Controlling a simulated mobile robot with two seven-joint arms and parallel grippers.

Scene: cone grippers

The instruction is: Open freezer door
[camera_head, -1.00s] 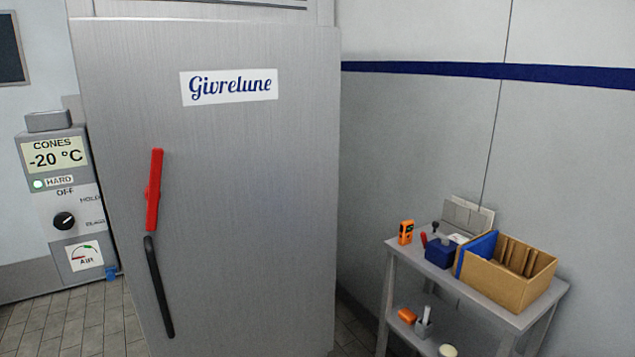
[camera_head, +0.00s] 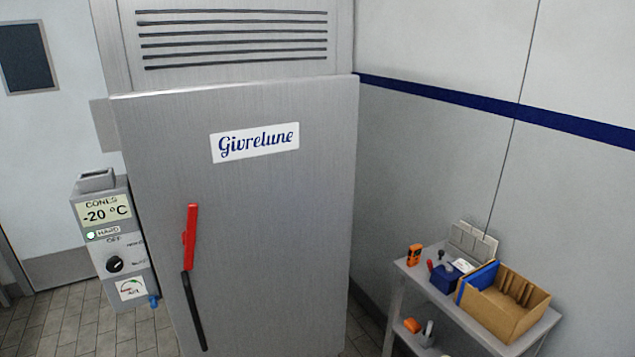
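The freezer door (camera_head: 270,240) is a large brushed-metal panel with a white "Givrelune" label (camera_head: 255,142). It looks shut. A red lever (camera_head: 190,238) stands nearly upright on the left part of the door. A black handle (camera_head: 194,312) hangs just below it, slightly tilted. Neither of my grippers shows in the head view, and nothing touches the lever or the handle.
A grey control box (camera_head: 112,240) reading -20 °C stands left of the freezer. A grey shelf table (camera_head: 405,268) at the right holds a cardboard box (camera_head: 507,318), a blue box (camera_head: 443,279) and an orange device (camera_head: 414,254). Tiled floor (camera_head: 60,320) shows at the lower left.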

